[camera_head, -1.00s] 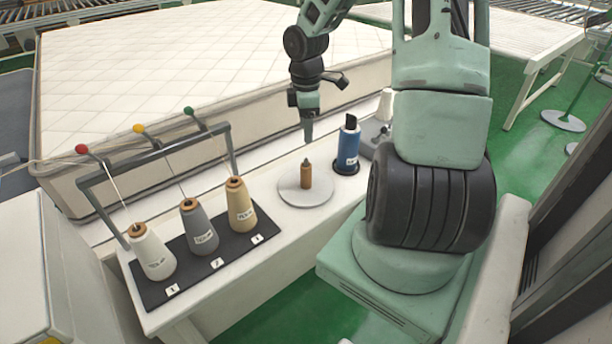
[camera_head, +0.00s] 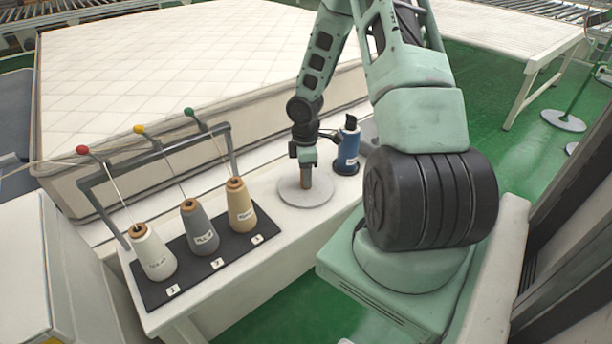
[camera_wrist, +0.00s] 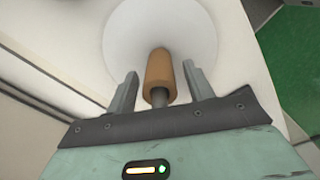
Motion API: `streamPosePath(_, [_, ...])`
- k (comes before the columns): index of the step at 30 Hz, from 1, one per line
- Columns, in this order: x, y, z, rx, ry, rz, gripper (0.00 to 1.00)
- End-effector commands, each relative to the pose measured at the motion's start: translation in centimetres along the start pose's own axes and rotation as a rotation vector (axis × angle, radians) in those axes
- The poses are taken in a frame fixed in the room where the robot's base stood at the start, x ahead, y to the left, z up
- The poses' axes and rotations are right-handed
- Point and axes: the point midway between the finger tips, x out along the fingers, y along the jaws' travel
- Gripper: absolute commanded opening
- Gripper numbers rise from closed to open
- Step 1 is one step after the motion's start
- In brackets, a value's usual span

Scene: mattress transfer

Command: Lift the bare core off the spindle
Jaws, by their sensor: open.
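The bare core (camera_head: 306,180) is a small brown tube standing upright on a round white disc (camera_head: 296,196). In the wrist view the core (camera_wrist: 159,68) stands between my two fingers, with the grey spindle tip (camera_wrist: 159,97) showing at its near end. My gripper (camera_wrist: 158,82) is open, with a finger on each side of the core and a visible gap to both. In the head view my gripper (camera_head: 306,166) is down over the core from above and hides its top.
To the left, white (camera_head: 152,255), grey (camera_head: 199,230) and tan (camera_head: 241,207) cones stand on a black mat (camera_head: 218,272) below a thread frame (camera_head: 150,158). A mattress (camera_head: 190,70) lies behind.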

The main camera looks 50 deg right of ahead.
Motion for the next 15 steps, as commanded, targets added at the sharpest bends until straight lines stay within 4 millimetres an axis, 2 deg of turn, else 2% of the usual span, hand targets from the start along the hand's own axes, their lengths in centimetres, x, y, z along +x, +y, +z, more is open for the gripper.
streamPosePath(3, [0.69, -0.03, 0.02, -0.002, -0.001, -0.001, 0.52])
streamPosePath(9, [0.7, 0.0, 0.03, -0.001, -0.001, 0.0, 0.52])
streamPosePath(14, [0.68, 0.01, 0.03, -0.001, -0.001, 0.0, 0.08])
streamPosePath(15, [0.68, 0.01, 0.03, -0.001, -0.001, 0.0, 0.04])
